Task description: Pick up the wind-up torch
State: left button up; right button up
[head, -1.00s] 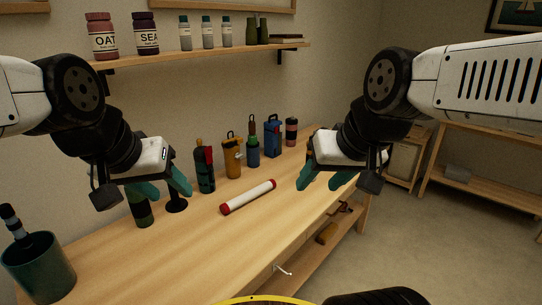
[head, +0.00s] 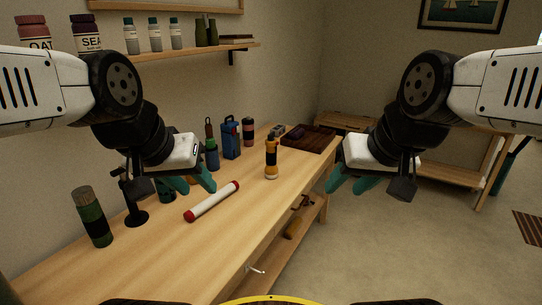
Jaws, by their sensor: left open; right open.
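A yellow torch-like object (head: 271,158) with a dark band stands upright on the wooden workbench (head: 240,222), right of the middle of its top; I cannot make out a crank on it. My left gripper (head: 189,184) is open and empty, left of the torch in the head view, and covers part of the bench items behind it. My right gripper (head: 354,185) is open and empty, to the right of the torch and past the bench's front edge in the picture. Neither gripper touches the torch.
A white tube with red ends (head: 212,202) lies in front of the torch. A blue container (head: 231,138), a dark-banded pink bottle (head: 249,131) and a dark tray (head: 309,138) stand behind. A green cylinder (head: 92,217) is at left. The front bench top is clear.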

aim_at(271, 173)
jog(key=k+j+u, duration=0.2)
jog(key=k, duration=0.45)
jog(key=l+u, duration=0.1)
jog(key=u, duration=0.3)
jog(key=i+l+u, duration=0.1)
jog(key=u, duration=0.35)
jog(key=l+u, duration=0.1)
jog(key=u, duration=0.3)
jog(key=l+u, duration=0.1)
jog(key=u, duration=0.3)
jog(key=i+l, duration=0.1)
jog(key=l, duration=1.2)
jog(key=i+l, duration=0.1)
jog(key=l, duration=1.2)
jog(key=i+l+u, duration=0.1)
jog(key=l, duration=1.2)
